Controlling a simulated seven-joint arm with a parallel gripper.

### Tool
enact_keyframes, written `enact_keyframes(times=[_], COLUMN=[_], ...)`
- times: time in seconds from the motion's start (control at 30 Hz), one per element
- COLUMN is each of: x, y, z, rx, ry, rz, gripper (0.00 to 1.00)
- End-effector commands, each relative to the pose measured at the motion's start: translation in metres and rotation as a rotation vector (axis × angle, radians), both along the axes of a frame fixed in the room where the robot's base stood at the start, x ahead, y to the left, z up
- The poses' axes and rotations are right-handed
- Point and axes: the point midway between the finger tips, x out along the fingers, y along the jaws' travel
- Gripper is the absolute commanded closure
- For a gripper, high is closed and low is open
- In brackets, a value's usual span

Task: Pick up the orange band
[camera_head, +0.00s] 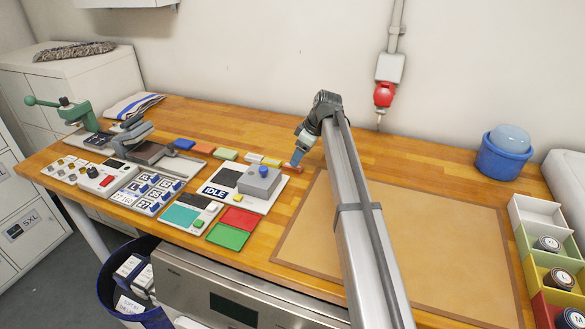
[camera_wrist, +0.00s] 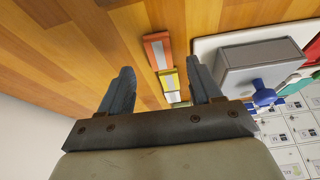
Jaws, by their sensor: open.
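An orange-red band (camera_head: 291,167) with a pale label lies on the wooden bench at the right end of a row of coloured bands. In the wrist view this band (camera_wrist: 157,51) lies beyond my fingertips, between their lines and nearer the right finger. My gripper (camera_head: 297,160) is just above and beside it in the head view. In the wrist view my gripper (camera_wrist: 160,67) is open, with nothing between its fingers. Another orange-looking band (camera_head: 203,149) lies further left in the row. The gripper's exact height above the bench is hard to tell.
A yellow band (camera_wrist: 169,79) lies next to the orange-red one. A white panel (camera_head: 215,192) marked IDLE carries a grey block (camera_head: 260,181) with a blue knob, close by. A brown mat (camera_head: 440,235) and a blue tub (camera_head: 503,157) are to the right. Bare bench lies behind the row.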

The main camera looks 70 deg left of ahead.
Motion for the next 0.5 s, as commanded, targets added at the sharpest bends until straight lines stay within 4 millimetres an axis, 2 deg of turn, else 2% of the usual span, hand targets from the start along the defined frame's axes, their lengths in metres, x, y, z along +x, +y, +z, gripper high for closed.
enact_keyframes(times=[0.3,0.5], x=[-0.011,-0.012], y=[0.012,0.013], z=[-0.036,-0.039], rx=[-0.001,0.0], ry=[0.0,0.0], rz=[0.0,0.0], gripper=[0.36,0.36])
